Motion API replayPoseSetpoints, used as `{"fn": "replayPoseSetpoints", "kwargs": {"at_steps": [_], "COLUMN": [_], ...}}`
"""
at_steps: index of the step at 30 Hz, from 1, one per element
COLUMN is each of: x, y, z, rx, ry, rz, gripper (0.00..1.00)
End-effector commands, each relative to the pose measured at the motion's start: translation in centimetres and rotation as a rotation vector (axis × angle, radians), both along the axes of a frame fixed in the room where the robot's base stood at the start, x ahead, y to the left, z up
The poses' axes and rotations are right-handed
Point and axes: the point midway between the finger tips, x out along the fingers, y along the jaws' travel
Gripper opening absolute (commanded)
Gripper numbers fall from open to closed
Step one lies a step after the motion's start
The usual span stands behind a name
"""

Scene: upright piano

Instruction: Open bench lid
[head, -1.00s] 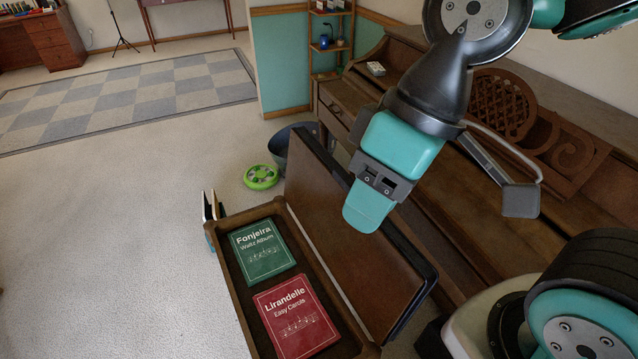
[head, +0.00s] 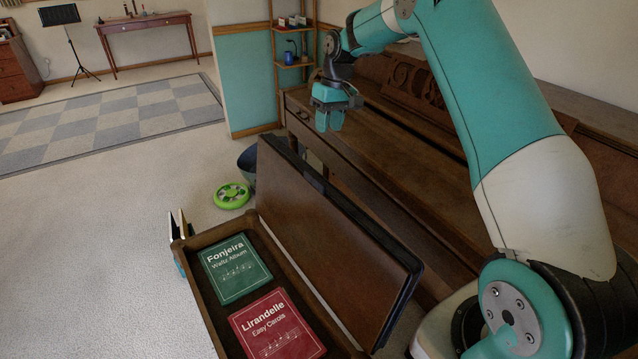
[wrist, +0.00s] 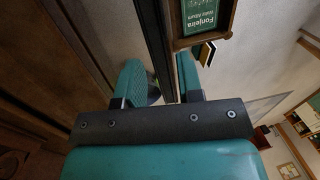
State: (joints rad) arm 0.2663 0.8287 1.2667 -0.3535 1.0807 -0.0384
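The bench lid (head: 320,235) is a brown panel with a dark edge. It stands raised along the piano side of the bench, leaning back a little. The open bench box (head: 190,275) holds a green Fonjeira book (head: 236,270) and a red Lirandelle book (head: 277,325). My gripper (head: 329,122) is near the far end of the lid, on its piano side. In the wrist view its two fingers (wrist: 160,82) are apart, with the lid's edge (wrist: 157,35) in line with the gap. I see no contact with the lid.
The piano (head: 400,150) runs close behind the lid. A dark bin (head: 247,160) and a green round object (head: 231,195) are on the floor past the bench's far end. Upright books (head: 178,224) stand beside the bench. Floor at left is clear.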

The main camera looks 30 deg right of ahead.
Motion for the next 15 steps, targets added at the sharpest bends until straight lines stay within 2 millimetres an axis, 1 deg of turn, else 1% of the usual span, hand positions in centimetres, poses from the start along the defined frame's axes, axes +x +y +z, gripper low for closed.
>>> {"fn": "replayPoseSetpoints", "kwargs": {"at_steps": [5,15], "x": [-0.2,-0.3], "y": [0.7,2.1], "z": [-3.2,-10.8], "rx": [0.002,0.002], "ry": [0.005,0.005], "rz": [0.002,0.002], "gripper": [0.34,0.34]}}
